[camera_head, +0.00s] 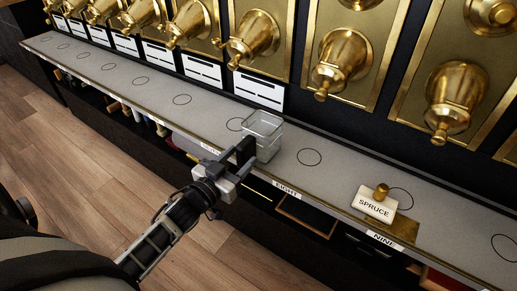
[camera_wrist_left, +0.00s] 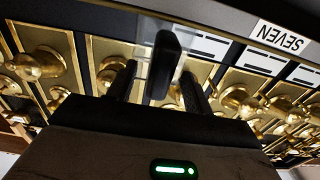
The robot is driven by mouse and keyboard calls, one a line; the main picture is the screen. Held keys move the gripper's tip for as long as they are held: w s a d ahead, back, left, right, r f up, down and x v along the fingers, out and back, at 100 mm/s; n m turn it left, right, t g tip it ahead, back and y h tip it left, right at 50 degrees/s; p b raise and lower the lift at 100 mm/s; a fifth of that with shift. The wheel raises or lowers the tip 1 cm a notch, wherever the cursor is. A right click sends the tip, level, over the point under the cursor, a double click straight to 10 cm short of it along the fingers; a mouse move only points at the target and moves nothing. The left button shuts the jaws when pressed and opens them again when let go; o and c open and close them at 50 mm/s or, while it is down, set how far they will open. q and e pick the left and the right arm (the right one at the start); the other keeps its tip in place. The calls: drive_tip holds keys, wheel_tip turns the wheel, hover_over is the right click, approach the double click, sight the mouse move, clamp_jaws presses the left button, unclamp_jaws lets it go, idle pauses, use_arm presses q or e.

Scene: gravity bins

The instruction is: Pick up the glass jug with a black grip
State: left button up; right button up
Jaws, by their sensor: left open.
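The clear glass jug (camera_head: 266,128) stands upright on the grey counter, between the labels SEVEN and EIGHT. Its black grip (camera_wrist_left: 164,62) faces my left arm. My left gripper (camera_head: 234,158) is at the front side of the jug, at the grip. In the left wrist view the open fingers (camera_wrist_left: 157,88) stand on either side of the black grip, with gaps showing. The clear body behind the grip is faint there. My right gripper is not in view.
Brass dispensers (camera_head: 342,62) line the wall behind. Open shelves lie under the counter edge. The counter beside the jug is clear.

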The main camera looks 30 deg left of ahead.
sight(256, 144)
use_arm(q)
drive_tip(key=shift+w, duration=1.5)
clamp_jaws()
drive_tip(key=shift+d, duration=0.1)
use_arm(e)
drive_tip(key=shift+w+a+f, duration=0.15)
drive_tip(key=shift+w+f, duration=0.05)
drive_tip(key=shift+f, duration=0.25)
use_arm(q)
drive_tip(key=shift+r, duration=0.1)
